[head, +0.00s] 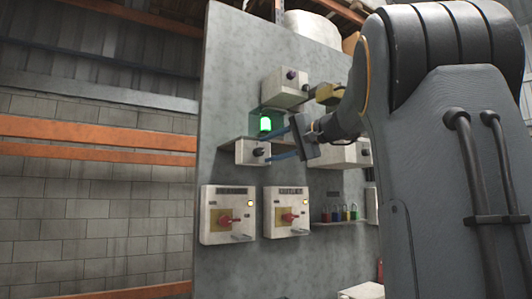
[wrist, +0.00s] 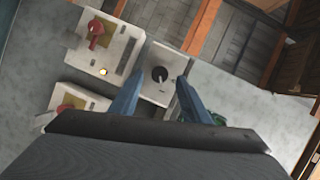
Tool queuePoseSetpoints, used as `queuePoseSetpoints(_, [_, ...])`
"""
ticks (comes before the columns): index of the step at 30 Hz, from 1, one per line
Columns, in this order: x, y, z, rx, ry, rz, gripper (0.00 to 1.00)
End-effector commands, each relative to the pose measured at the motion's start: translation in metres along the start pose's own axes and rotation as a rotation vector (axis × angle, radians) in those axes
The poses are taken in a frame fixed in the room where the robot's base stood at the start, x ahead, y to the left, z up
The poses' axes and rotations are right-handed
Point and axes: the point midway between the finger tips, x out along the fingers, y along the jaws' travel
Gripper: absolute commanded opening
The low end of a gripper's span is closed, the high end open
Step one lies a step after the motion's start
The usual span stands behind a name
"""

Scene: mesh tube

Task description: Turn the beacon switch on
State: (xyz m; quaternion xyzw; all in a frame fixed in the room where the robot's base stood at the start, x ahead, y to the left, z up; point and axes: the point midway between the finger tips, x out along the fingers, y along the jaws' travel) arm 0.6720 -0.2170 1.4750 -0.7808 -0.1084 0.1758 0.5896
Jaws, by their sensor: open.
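A green beacon (head: 265,124) glows on a small shelf of the grey panel in the head view. Below it is a pale switch box (head: 245,154) with a black knob (head: 259,152). In the wrist view the switch box (wrist: 151,96) and its dark knob with a light lever (wrist: 160,75) lie between my fingers. My gripper (head: 268,148) is open, with its blue fingers reaching left toward the knob. In the wrist view its fingertips (wrist: 161,79) are on either side of the knob. Contact cannot be told. A little green shows behind the right finger in the wrist view.
Two pale boxes with red rotary handles, a left one (head: 229,215) and a right one (head: 287,212), sit lower on the panel (head: 225,100), each with a small yellow light. Another box (head: 285,88) with a dark knob is above.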

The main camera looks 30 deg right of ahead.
Motion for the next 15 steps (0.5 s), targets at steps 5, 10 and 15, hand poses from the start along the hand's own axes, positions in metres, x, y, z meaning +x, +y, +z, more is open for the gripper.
queuePoseSetpoints(5, [-0.031, 0.001, -0.001, 0.000, 0.004, 0.000, 0.42])
queuePoseSetpoints(10, [-0.049, 0.002, -0.001, 0.002, 0.002, 0.001, 0.42])
queuePoseSetpoints(15, [-0.054, 0.001, -0.001, 0.001, 0.001, 0.001, 0.42])
